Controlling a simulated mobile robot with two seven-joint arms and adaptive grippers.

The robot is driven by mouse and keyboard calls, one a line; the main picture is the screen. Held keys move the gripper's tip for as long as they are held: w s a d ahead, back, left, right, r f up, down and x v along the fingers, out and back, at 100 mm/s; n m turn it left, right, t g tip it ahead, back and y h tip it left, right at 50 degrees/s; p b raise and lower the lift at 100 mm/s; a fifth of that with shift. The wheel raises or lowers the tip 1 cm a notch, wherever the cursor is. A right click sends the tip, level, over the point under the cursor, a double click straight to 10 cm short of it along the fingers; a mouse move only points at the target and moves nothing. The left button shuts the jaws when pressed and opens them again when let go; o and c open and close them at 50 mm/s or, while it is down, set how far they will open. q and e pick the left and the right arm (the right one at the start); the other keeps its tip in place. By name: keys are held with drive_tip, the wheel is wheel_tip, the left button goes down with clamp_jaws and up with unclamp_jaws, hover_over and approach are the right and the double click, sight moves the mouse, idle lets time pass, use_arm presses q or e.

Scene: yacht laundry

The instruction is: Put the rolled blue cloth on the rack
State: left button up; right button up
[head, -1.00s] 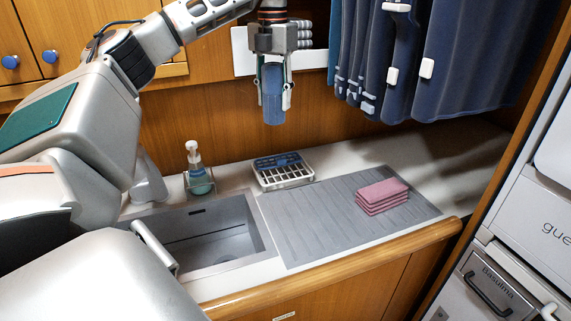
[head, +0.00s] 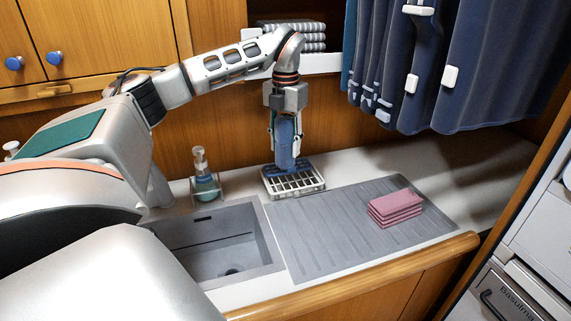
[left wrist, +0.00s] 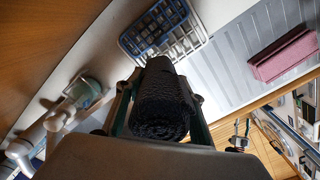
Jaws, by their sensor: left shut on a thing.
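The rolled blue cloth (head: 285,152) hangs upright in my left gripper (head: 285,135), which is shut on it. In the left wrist view the cloth (left wrist: 163,105) looks dark and sits between the two fingers. The rack (head: 298,187) is a small pale slatted frame on the counter behind the drainboard, with blue at its back part. The cloth's lower end is over the rack's back part and hides some of it; I cannot tell whether they touch. The rack also shows just beyond the cloth in the left wrist view (left wrist: 185,43).
A soap bottle (head: 203,180) stands left of the rack, behind the sink (head: 222,245). Folded pink cloths (head: 396,208) lie on the grey drainboard (head: 330,230). A blue curtain (head: 430,75) hangs at the right. A shelf with grey striped towels (head: 290,30) is above.

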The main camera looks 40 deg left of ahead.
sight(286, 117)
use_arm(q)
drive_tip(key=shift+f, duration=3.25)
drive_tip(key=o, duration=1.2)
drive_tip(key=shift+f, duration=0.15)
wheel_tip(286, 117, up, 12)
drive_tip(key=shift+r, duration=0.2)
drive_tip(key=shift+d+f, duration=0.1)
